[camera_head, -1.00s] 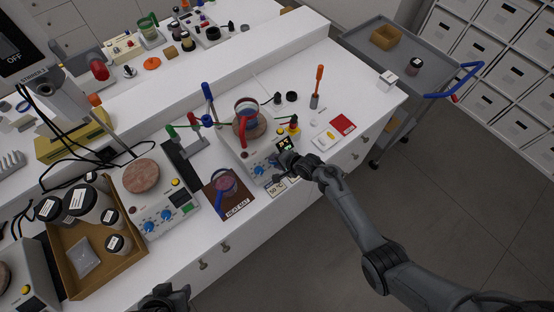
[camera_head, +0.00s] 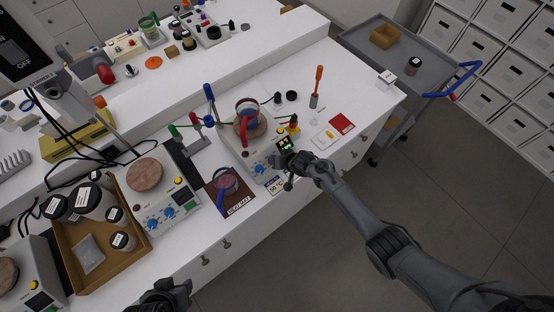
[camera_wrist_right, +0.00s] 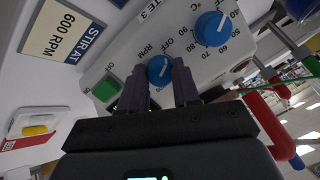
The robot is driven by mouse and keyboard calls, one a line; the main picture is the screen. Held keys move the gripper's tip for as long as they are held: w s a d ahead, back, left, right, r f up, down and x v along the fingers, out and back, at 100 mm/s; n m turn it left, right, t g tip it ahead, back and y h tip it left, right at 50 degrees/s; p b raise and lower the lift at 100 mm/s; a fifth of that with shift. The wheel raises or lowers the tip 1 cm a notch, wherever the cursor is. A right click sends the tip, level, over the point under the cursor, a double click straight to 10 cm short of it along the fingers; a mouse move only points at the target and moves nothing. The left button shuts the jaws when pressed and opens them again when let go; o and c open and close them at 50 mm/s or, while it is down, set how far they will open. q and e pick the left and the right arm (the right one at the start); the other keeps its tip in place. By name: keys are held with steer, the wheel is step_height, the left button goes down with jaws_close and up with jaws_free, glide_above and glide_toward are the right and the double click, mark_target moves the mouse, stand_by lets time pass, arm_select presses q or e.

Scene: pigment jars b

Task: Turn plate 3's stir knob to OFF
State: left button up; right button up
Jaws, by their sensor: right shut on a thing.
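Plate 3 (camera_head: 233,143) is the white hot plate in the middle of the bench, with a beaker (camera_head: 247,113) on top. In the right wrist view its blue stir knob (camera_wrist_right: 160,70), beside the RPM and OFF marks, sits between the fingertips of my right gripper (camera_wrist_right: 160,85). The gripper is shut on this knob; its pointer is hard to make out. The blue temperature knob (camera_wrist_right: 212,28) is beside it. In the head view my right gripper (camera_head: 283,160) is at plate 3's front panel and hides part of it. My left gripper (camera_head: 165,295) is at the bottom edge, away from plate 3.
A "STIR AT 600 RPM" card (camera_wrist_right: 62,30) lies before plate 3. A dark mat (camera_head: 217,199) with a pan-like vessel is to its left. Another hot plate (camera_head: 146,174) and a tray of jars (camera_head: 138,250) stand further left. A red card (camera_head: 341,123) lies to the right.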

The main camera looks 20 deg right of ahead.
steer(key=shift+n, duration=0.9)
steer(key=o, duration=1.1)
steer(key=shift+c, duration=0.2)
steer(key=shift+s+d+r, duration=0.1)
steer(key=shift+s+r, duration=0.2)
steer(key=shift+r, duration=0.15)
steer(key=p+v, duration=0.1)
steer(key=v, duration=0.8)
steer(key=shift+s+r, duration=0.25)
steer(key=shift+r, duration=0.05)
